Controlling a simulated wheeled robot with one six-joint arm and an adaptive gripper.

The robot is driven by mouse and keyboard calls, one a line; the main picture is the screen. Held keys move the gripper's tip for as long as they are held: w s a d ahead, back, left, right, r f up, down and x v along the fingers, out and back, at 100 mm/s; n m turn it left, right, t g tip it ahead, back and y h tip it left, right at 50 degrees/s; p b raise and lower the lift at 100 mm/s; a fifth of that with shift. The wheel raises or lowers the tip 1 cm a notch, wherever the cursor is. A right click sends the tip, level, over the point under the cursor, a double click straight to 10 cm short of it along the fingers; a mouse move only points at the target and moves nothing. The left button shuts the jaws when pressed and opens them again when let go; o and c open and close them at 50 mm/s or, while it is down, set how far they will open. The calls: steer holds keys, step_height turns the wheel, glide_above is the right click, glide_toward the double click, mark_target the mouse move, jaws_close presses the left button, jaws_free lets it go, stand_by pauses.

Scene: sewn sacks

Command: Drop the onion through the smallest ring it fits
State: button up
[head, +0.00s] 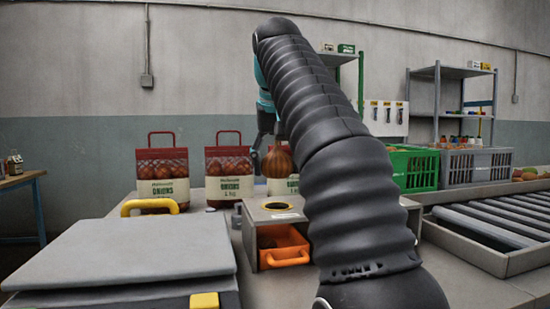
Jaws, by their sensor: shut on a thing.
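A brown onion (279,163) hangs from my gripper (267,146), which is shut on it. The onion is held in the air above a grey metal stand (258,215), and in the picture it overlaps a sack behind. A yellow-edged ring (277,206) with a dark opening lies in the stand's top, below the onion in the picture. Only this ring shows; my arm hides the right part of the stand, so I cannot tell whether other rings are there. An orange bin (284,246) sits under the stand's top.
Red net onion sacks (162,172) with handles stand behind the stand. A green crate (413,170) and a grey crate (478,166) are at the right, near a roller conveyor (490,222). A grey padded slab (130,250) fills the front left. Shelving stands along the back wall.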

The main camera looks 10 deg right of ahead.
mark_target(277, 178)
steer(key=shift+s+f, duration=0.1)
steer(key=shift+f, duration=1.4)
steer(key=shift+f+b, duration=0.9)
steer(key=shift+f, duration=0.35)
steer(key=shift+s, duration=0.2)
steer(key=o, duration=1.3)
steer(key=shift+v, duration=3.7)
